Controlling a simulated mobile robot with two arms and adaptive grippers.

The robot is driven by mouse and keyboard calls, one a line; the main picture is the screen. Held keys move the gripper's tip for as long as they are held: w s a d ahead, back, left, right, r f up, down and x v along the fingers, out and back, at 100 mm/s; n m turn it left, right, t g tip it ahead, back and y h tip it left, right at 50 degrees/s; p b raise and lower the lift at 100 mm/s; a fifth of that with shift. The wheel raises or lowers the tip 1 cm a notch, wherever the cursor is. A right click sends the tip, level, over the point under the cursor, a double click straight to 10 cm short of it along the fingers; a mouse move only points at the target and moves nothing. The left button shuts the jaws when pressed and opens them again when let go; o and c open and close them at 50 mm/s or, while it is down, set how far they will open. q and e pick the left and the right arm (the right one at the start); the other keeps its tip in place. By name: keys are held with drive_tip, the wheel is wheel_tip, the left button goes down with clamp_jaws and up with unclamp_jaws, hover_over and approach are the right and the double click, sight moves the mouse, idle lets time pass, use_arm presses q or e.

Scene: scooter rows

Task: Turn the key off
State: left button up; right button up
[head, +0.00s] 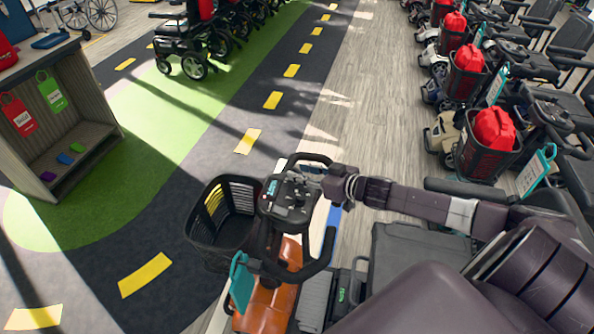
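An orange mobility scooter (268,312) stands in front of me, with a black front basket (222,228) and a control console (287,200) on its tiller. The console has a small lit teal display (272,188). My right gripper (312,180) is at the right side of the console, its arm coming in from the right. The fingers are small and dark against the console, so I cannot tell whether they are open or shut. The key is not distinguishable at the gripper. My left gripper is not in view.
Parked scooters with baskets holding red bags (494,130) line the right side. A grey cabinet (75,100) with hanging tags stands at the left. Wheelchairs (190,45) stand at the back. The road floor with yellow dashes (145,275) is clear.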

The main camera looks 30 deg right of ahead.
drive_tip(key=shift+w+a+f, duration=0.15)
drive_tip(key=shift+w+f, duration=0.05)
drive_tip(key=shift+w, duration=0.4)
drive_tip(key=shift+w+f, duration=0.1)
drive_tip(key=shift+w+a, duration=0.1)
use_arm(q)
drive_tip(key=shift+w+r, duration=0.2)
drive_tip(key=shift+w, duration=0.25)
use_arm(e)
clamp_jaws()
